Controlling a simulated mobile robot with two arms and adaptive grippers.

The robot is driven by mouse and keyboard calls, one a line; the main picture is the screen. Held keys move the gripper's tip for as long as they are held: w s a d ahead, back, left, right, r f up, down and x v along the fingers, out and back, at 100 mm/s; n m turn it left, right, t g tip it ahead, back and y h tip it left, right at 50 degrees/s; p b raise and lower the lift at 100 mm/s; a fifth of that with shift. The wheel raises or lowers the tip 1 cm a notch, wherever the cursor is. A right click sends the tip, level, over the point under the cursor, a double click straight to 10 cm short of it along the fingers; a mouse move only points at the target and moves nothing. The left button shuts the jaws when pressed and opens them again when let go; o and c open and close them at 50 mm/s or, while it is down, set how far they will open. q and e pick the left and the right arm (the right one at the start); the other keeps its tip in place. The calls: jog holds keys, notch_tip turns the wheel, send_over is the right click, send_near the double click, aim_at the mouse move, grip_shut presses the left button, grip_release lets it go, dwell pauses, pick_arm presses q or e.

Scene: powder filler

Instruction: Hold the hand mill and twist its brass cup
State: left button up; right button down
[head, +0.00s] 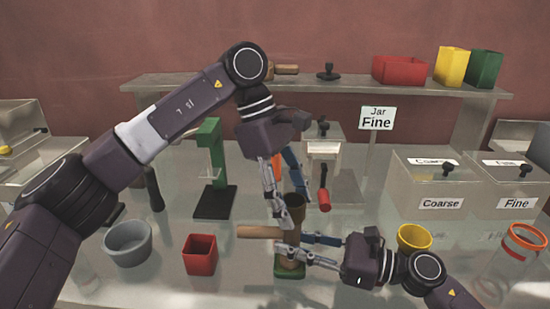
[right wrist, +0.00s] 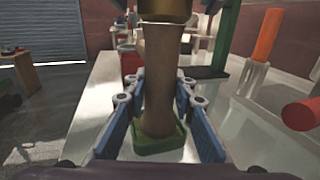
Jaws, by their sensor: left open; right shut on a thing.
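The hand mill (head: 291,262) stands upright on the glossy table. It has a tan wooden body, a green foot and a dark brass cup (head: 293,203) on top. In the right wrist view its waisted body (right wrist: 159,75) rises between my blue-padded fingers, with the cup's lower edge at the top. My right gripper (head: 291,246) is shut on the mill's body, low down. My left gripper (head: 291,209) is open and points down at the brass cup, one finger overlapping it in the head view. I cannot tell whether it touches the cup.
A wooden rod (head: 258,232) shows just left of the mill. A red box (head: 200,256) and grey bowl (head: 128,240) stand farther left. A green stand (head: 210,150) is behind.

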pick_arm(q)
jog(key=n+t, duration=0.2)
jog(key=n, duration=0.4)
jog(key=shift+n, duration=0.3)
jog(key=n+t, duration=0.1)
jog(key=n, duration=0.2)
jog(key=n+t+y, duration=0.1)
jog(key=n, duration=0.3)
jog(key=shift+t, duration=0.4)
jog(key=v, duration=1.2)
jog(key=shift+s+n, duration=0.1)
jog(key=shift+n, duration=0.2)
jog(key=w+d+f+n+y, duration=0.1)
jog(key=f+n, duration=0.2)
jog(key=w+d+f+n+t+y, duration=0.1)
jog(key=f+n, duration=0.2)
jog(key=f, duration=0.1)
jog(key=w+d+f+n+y, duration=0.1)
jog(key=f+n, duration=0.1)
jog(key=f, duration=0.2)
jog(key=shift+w+d+n+t, duration=0.2)
jog(key=shift+n+t, duration=0.1)
jog(key=shift+n, duration=0.1)
jog(key=shift+s, duration=0.1)
